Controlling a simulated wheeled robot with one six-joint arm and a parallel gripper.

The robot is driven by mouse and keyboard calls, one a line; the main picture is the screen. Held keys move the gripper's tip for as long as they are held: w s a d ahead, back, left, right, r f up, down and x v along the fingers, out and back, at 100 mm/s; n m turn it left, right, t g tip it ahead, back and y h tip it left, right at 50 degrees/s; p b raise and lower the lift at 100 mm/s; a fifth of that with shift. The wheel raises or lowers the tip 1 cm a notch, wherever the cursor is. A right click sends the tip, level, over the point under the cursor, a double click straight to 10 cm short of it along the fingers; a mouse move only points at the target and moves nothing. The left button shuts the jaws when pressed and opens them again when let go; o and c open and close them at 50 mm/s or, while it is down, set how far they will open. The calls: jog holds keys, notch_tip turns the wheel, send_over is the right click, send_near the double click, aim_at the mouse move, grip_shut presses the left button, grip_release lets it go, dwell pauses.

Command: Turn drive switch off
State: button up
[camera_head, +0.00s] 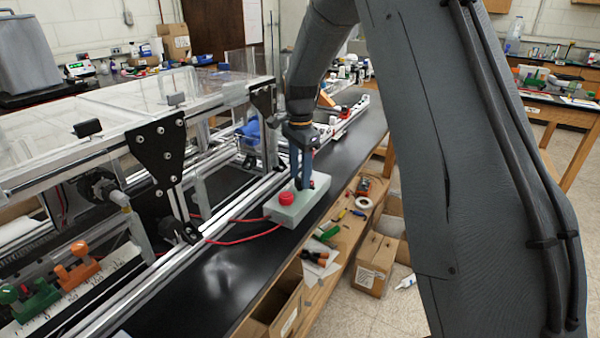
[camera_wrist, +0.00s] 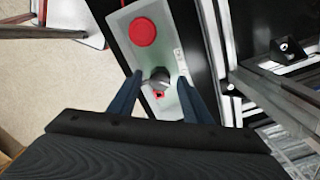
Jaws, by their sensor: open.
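A pale grey-green control box (camera_head: 290,212) lies on the black bench top beside the metal extrusion frame. It carries a red round button (camera_head: 286,198), which also shows in the wrist view (camera_wrist: 142,32). In the wrist view a dark rotary switch knob (camera_wrist: 160,78) sits on the box (camera_wrist: 120,20), with a small red mark near it. My gripper (camera_head: 302,184) points down over the far end of the box. In the wrist view its two blue fingers (camera_wrist: 160,92) are apart, one on each side of the knob. I cannot tell whether either finger touches the knob.
The extrusion frame (camera_head: 160,255) with clear panels runs along the left of the box. Red cables (camera_head: 240,238) run from the box towards it. Bare black bench (camera_head: 205,285) lies in front of the box.

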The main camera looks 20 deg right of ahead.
jog(key=c, duration=1)
jog(key=shift+c, duration=0.2)
jog(key=shift+n, duration=0.4)
jog(key=n, duration=0.8)
jog(key=shift+n+p, duration=0.3)
jog(key=n, duration=0.4)
jog(key=shift+n, duration=2.2)
